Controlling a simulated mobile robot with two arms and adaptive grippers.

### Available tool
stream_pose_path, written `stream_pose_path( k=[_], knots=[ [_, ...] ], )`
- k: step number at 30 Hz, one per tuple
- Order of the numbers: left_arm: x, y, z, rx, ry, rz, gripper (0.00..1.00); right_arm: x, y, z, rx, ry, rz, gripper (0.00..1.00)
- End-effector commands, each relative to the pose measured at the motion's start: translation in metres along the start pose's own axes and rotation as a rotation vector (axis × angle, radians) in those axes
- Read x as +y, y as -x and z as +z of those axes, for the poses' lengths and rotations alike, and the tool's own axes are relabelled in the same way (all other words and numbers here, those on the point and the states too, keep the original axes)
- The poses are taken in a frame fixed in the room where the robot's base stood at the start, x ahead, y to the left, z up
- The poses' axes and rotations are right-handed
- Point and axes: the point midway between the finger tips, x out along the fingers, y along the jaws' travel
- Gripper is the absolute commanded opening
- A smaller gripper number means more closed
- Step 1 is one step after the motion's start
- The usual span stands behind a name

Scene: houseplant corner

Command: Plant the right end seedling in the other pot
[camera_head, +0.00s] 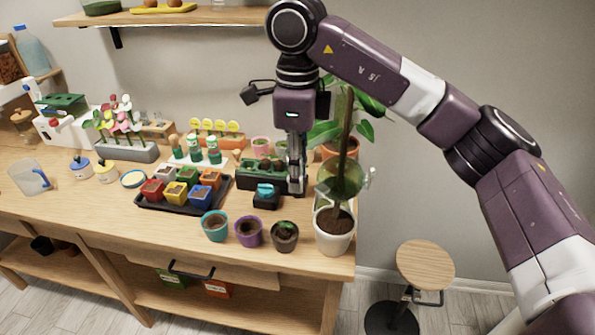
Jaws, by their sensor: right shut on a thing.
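My right gripper (297,187) points straight down at the right end of a dark green seedling tray (246,182). It is shut; the thing between its fingers, likely the right end seedling, is hidden by them. I cannot tell whether it is clear of the tray. In front stand a teal pot (214,231), a purple pot (248,238) and a dark pot (285,243) in a row. The teal and purple pots show dark soil. The dark pot has a small green plant in it. My left gripper is not in view.
A large white pot (334,243) with a tall plant stands right of the gripper, near the table's edge. A black block with a teal top (265,200) sits beside the fingertips. A black tray (190,211) of coloured pots is to the left.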

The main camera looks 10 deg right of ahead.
Motion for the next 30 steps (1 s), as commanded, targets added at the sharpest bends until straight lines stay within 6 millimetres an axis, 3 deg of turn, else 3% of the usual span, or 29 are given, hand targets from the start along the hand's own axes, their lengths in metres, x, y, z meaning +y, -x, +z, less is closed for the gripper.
stream_pose_path(
  k=[8, 17, 30],
  knots=[
    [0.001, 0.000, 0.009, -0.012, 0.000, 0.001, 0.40, 0.012, -0.014, -0.015, 0.001, 0.201, 0.000, 0.12],
    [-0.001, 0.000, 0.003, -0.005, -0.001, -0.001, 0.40, 0.034, -0.038, -0.040, 0.001, 0.552, 0.001, 0.12],
    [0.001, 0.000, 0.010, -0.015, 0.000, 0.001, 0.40, 0.092, -0.101, -0.104, 0.000, 1.479, 0.002, 0.12]
  ],
)
